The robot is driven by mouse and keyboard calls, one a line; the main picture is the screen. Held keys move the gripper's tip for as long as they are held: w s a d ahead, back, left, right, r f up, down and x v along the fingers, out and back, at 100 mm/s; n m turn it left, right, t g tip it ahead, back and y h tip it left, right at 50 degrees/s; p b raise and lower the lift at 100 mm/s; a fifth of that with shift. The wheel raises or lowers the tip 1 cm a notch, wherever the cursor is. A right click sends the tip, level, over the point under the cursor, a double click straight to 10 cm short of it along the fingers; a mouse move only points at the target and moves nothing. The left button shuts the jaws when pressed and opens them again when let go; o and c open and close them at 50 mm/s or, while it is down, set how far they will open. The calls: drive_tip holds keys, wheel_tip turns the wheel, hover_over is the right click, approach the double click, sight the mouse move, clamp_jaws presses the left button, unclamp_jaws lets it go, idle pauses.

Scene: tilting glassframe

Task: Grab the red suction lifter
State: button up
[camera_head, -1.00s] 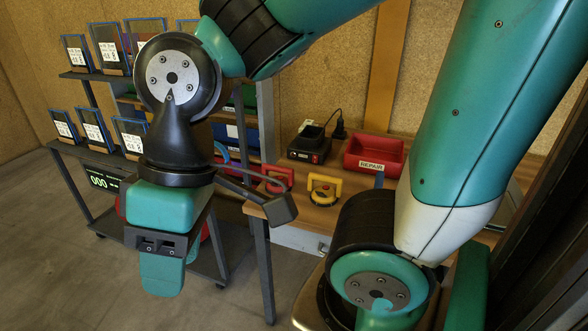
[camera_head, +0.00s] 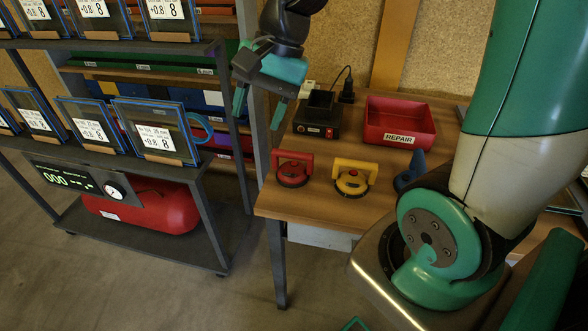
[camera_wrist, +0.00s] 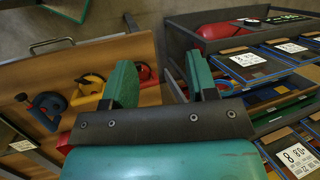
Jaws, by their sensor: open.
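The red suction lifter (camera_head: 293,168) stands upright at the front left of the wooden workbench (camera_head: 318,205), with a red handle and a dark round pad. My gripper (camera_head: 259,107) is open and empty, up and to the left of the lifter, over the gap between shelf and bench. Its two teal fingers point down. In the wrist view, the red lifter (camera_wrist: 144,72) shows partly, hidden in part by the left finger of my open gripper (camera_wrist: 160,73). The gripper is apart from it.
A yellow suction lifter (camera_head: 353,178) stands right of the red one, then a blue tool (camera_head: 410,170). Behind are a black charger (camera_head: 317,116) and a red REPAIR bin (camera_head: 399,122). A rack with framed panels (camera_head: 155,133) stands left.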

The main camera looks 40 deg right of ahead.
drive_tip(key=w+d+f+m, duration=0.4)
drive_tip(key=w+d+m, duration=0.1)
drive_tip(key=d+m, duration=0.4)
drive_tip(key=m+t+b, duration=0.1)
drive_tip(key=m+b, duration=0.1)
drive_tip(key=m, duration=0.9)
approach(289, 151)
drive_tip(key=x, duration=1.1)
drive_tip(key=shift+s+d+f+b, duration=0.1)
drive_tip(key=shift+d+b, duration=0.15)
drive_tip(key=shift+b, duration=0.05)
clamp_jaws()
